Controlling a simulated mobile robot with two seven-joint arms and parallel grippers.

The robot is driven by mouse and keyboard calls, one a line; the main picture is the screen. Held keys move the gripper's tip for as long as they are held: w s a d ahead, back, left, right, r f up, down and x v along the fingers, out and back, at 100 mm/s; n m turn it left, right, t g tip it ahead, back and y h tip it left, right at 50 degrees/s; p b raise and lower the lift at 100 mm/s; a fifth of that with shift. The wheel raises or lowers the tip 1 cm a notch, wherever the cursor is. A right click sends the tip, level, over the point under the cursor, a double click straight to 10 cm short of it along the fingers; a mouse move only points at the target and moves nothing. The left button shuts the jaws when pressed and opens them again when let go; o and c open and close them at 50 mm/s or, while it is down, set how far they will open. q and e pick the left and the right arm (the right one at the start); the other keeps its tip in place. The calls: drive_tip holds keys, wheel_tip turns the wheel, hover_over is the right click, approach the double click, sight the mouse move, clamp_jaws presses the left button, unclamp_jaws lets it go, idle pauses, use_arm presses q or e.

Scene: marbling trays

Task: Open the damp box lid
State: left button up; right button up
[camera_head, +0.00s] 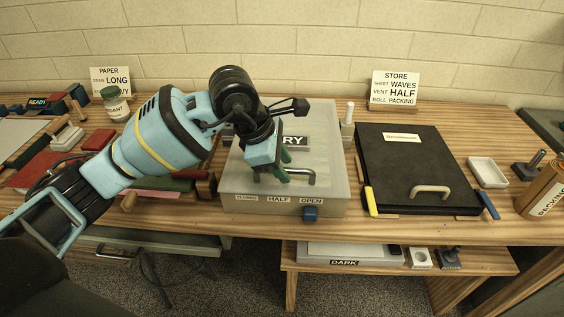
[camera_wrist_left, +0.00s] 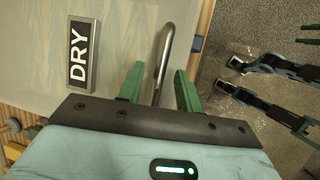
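The damp box appears to be the pale translucent box (camera_head: 235,185) in the middle of the table, with its lid (camera_wrist_left: 40,45) lying flat. A metal handle (camera_head: 302,173) stands at the lid's front; it also shows in the left wrist view (camera_wrist_left: 165,48). A DRY plate (camera_wrist_left: 80,55) lies on the lid. My left gripper (camera_head: 279,168) is open at the handle. In the left wrist view its green fingers (camera_wrist_left: 160,88) lie on either side of the handle, with gaps visible. My right gripper (camera_wrist_left: 309,34) shows only as two separated green fingers at that view's right edge.
CLOSED, HALF and OPEN labels mark the box front; a blue slider (camera_head: 310,213) sits under OPEN. A black case (camera_head: 400,165) with a beige handle lies right, a small bottle (camera_head: 347,125) between. A STORE card (camera_head: 395,88) stands behind. A lower shelf (camera_head: 480,262) juts out below.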

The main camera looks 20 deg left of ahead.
use_arm(q)
clamp_jaws()
drive_tip(key=shift+r, duration=0.15)
